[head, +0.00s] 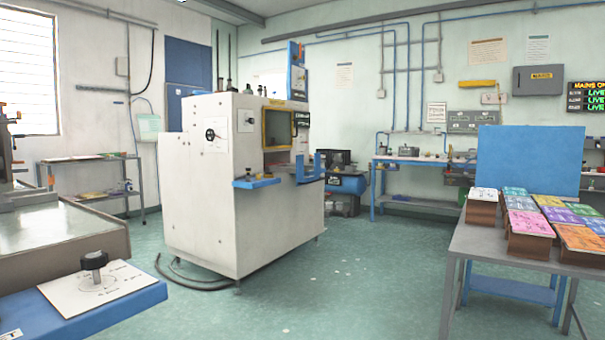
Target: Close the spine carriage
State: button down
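I cannot tell for sure which part is the spine carriage. A large white machine (240,180) stands in the middle of the room, with a dark framed window (278,128), a round hand knob (210,134) on its left side and a blue shelf (257,182) jutting from its front. Blue upright parts (312,166) show at its right side. At the near left is part of another machine with a metal bed (60,225), a blue ledge (140,305) and a black knob (94,262) on a white marked plate (105,285). My gripper is not in view.
A grey table (490,242) at the right holds several stacks of coloured booklets (529,228) before a blue panel (530,158). A blue workbench (405,162) and a blue compressor (347,184) stand at the back. Hoses (190,282) lie by the white machine. The green floor between machine and table is clear.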

aim_at(297, 168)
jog(key=i, duration=3.35)
jog(key=j+u, duration=0.05)
jog(key=j, duration=0.05)
